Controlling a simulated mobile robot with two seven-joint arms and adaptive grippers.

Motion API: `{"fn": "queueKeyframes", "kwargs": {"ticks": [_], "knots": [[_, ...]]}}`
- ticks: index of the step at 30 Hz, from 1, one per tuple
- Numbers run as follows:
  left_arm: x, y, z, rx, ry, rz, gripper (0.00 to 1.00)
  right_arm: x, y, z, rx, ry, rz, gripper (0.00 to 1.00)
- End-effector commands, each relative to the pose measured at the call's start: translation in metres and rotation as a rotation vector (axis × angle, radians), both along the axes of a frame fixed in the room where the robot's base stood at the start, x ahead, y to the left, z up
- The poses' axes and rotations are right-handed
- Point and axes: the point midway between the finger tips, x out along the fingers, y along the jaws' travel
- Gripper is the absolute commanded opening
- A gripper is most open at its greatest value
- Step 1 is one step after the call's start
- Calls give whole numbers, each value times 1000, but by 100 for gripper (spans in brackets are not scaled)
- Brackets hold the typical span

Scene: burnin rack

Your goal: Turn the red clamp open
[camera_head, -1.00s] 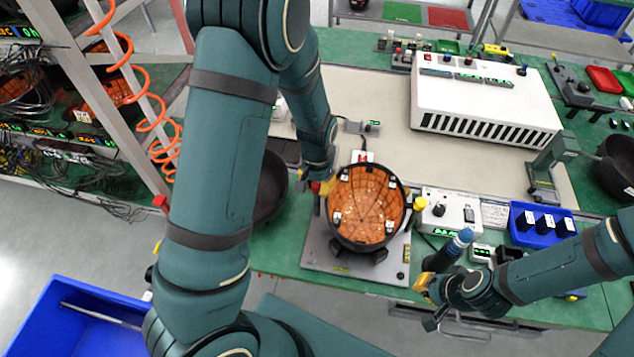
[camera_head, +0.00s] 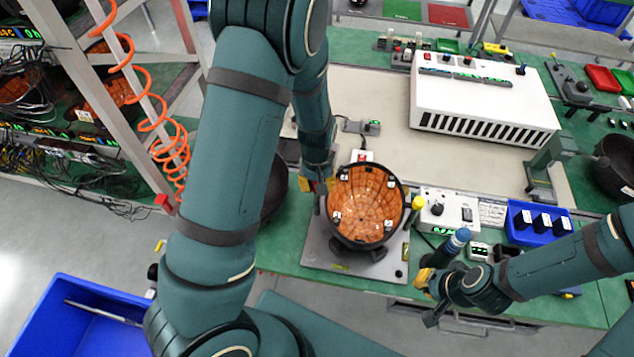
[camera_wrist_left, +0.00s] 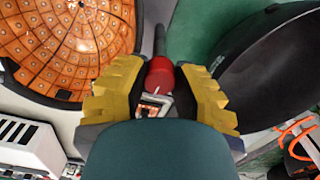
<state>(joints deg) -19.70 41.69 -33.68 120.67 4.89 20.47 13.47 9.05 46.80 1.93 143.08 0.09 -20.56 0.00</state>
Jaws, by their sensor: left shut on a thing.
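The red clamp (camera_wrist_left: 159,76) shows in the left wrist view as a red knob between the yellow fingers of my left gripper (camera_wrist_left: 162,95), which is shut on it. The clamp is beside a round dark bowl-shaped fixture lined with orange tiles (camera_wrist_left: 65,45). In the head view this fixture (camera_head: 365,204) sits on a grey plate (camera_head: 320,251), with my left gripper (camera_head: 318,186) at its left edge; the clamp is mostly hidden there. My right gripper (camera_head: 426,283) is at the table's front edge, close to a blue-topped dark cylinder (camera_head: 457,241); whether it grips it is unclear.
A dark bowl (camera_head: 272,187) stands left of the plate, partly behind my left arm. A white control box (camera_head: 448,209) and a blue tray (camera_head: 528,232) stand to the right. A large white unit (camera_head: 485,100) stands behind. The beige mat (camera_head: 385,110) has bare room.

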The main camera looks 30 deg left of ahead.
Motion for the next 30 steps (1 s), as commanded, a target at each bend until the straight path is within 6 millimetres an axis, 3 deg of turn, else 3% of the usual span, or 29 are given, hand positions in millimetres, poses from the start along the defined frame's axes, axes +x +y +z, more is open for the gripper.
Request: {"fn": "queueKeyframes", "kwargs": {"ticks": [10, 11, 13, 14, 24, 30], "knots": [[-4, -1, -2, 0, 11, 1, 0, 0, 0, 0, 0, 0, 0, 0], [-4, -1, -2, -1, 12, 1, 32, 0, 0, 0, 0, 0, 0, 0], [-3, -1, -2, -1, 9, 1, 57, 0, 0, 0, 0, 0, 0, 0], [-3, -1, -2, -1, 9, 1, 61, 0, 0, 0, 0, 0, 0, 0], [-1, -1, 1, 0, 2, 0, 61, 0, 0, 0, 0, 0, 0, 0], [1, -1, 26, -1, -4, -2, 61, 0, 0, 0, 0, 0, 0, 0]]}}
